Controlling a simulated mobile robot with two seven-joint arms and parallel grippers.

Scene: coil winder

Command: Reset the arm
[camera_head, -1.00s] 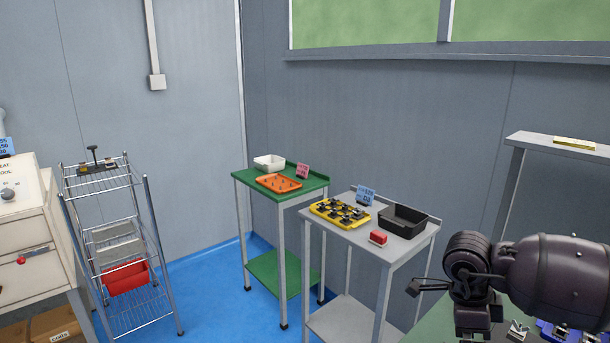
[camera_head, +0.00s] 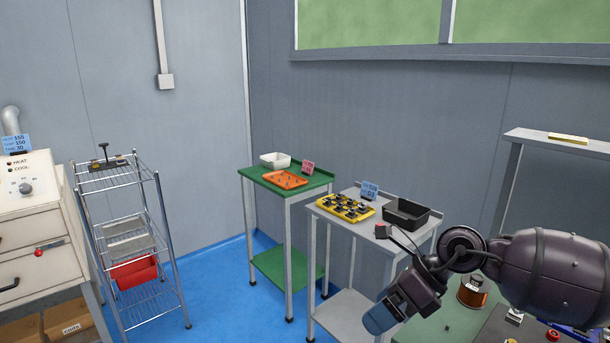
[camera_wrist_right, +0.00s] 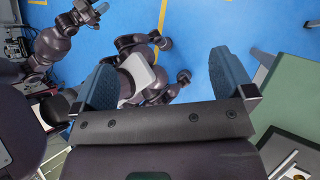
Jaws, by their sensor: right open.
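My right arm comes in from the right in the head view. Its gripper (camera_head: 380,318) hangs low in front of the grey table, with blue fingertips pointing down and left. In the right wrist view the two blue fingers of this gripper (camera_wrist_right: 165,82) stand wide apart with nothing between them, above the blue floor. Parts of my own body show below and beyond the fingers there.
A grey table (camera_head: 350,308) holds a yellow tray (camera_head: 345,208) and black bin (camera_head: 407,214). A green table (camera_head: 290,189) with an orange tray (camera_head: 285,179) stands behind. A wire rack (camera_head: 130,237) is left. A copper coil (camera_head: 472,292) sits close to my right forearm.

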